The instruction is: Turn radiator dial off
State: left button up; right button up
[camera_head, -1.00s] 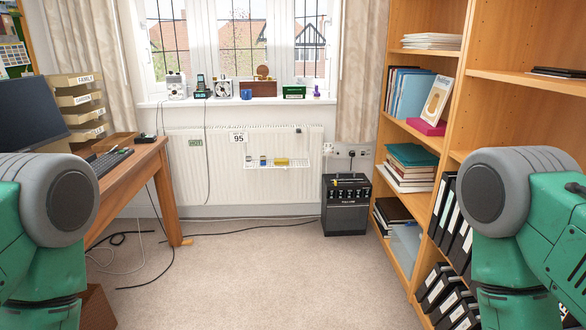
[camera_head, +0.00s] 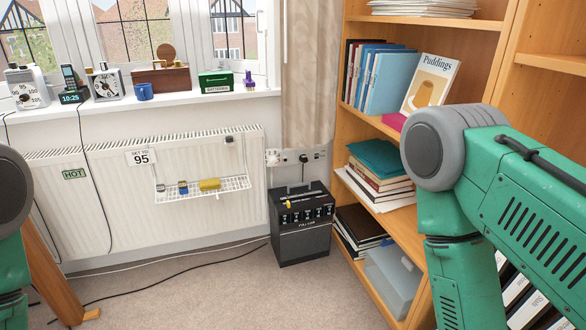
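The white radiator (camera_head: 110,204) stands under the window and fills the left half of the view. A sign reading 95 (camera_head: 141,157) and a green HOT label (camera_head: 74,174) are on its front. A small dark fitting (camera_head: 230,140) sits near its top right; I cannot tell whether it is the dial. A black box (camera_head: 301,240) with a row of small knobs stands on the floor right of the radiator. My green arms show at both sides, but neither gripper is in view.
A wire rack (camera_head: 212,190) with small items hangs on the radiator. The wooden bookcase (camera_head: 409,227) is on the right, and a desk leg (camera_head: 55,274) is at lower left. Cables (camera_head: 187,258) cross the carpet. The carpet (camera_head: 235,292) in front is mostly clear.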

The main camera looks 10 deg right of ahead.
aim_at(273, 160)
jog(key=i+z, duration=0.2)
jog(key=z, duration=0.2)
jog(key=i+j+z, duration=0.1)
jog(key=z, duration=0.35)
jog(key=i+j+z, duration=0.3)
jog(key=i+j, duration=0.3)
jog(key=i, duration=0.2)
jog(key=i+j+z, duration=0.25)
jog(key=i+j, duration=0.85)
jog(key=j, duration=0.15)
